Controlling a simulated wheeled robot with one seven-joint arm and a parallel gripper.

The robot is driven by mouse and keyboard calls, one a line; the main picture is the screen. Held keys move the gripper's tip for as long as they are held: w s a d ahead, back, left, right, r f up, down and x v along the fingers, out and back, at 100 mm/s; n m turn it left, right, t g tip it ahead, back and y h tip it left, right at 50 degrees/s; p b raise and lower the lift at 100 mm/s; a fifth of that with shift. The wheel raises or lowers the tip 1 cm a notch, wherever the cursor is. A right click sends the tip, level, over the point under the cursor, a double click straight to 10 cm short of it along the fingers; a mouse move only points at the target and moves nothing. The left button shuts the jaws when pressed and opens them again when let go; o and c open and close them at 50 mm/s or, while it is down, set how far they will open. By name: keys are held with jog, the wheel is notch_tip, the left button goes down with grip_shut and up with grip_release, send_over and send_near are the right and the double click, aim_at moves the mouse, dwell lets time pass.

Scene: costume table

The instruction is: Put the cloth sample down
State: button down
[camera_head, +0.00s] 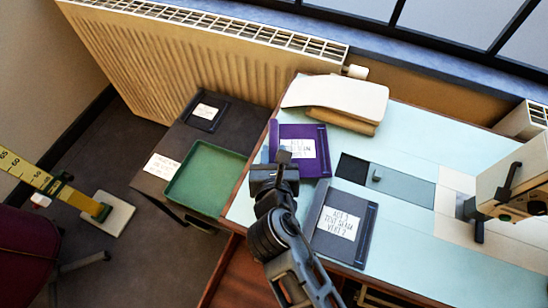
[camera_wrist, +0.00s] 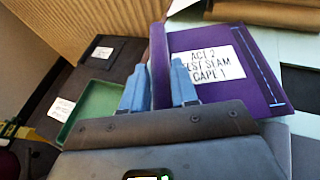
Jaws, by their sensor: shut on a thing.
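The purple cloth sample (camera_head: 318,167) has a white label and shows at the back left of the pale blue table top. It also fills the upper right of the wrist view (camera_wrist: 268,88), where its label reads "ACT 2 TEST SEAM CAPE 1". My gripper (camera_head: 283,156) is at the sample's left edge. In the wrist view my gripper's blue fingers (camera_wrist: 158,78) are on either side of that edge, shut on it. The fingers hide part of the edge. I cannot tell whether the sample touches the table.
A green tray (camera_head: 207,178) sits on a dark side cabinet (camera_head: 150,183) to the left. A grey labelled sample (camera_head: 361,249) lies nearer on the table. Folded cream cloth (camera_head: 335,95) is behind. A sewing machine (camera_head: 520,180) stands at right. The blue table (camera_head: 440,145) has clear room.

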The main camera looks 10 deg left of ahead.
jog(key=shift+f, duration=0.85)
jog(key=shift+f, duration=0.1)
jog(key=c, duration=0.9)
grip_release()
jog(key=shift+o, duration=0.2)
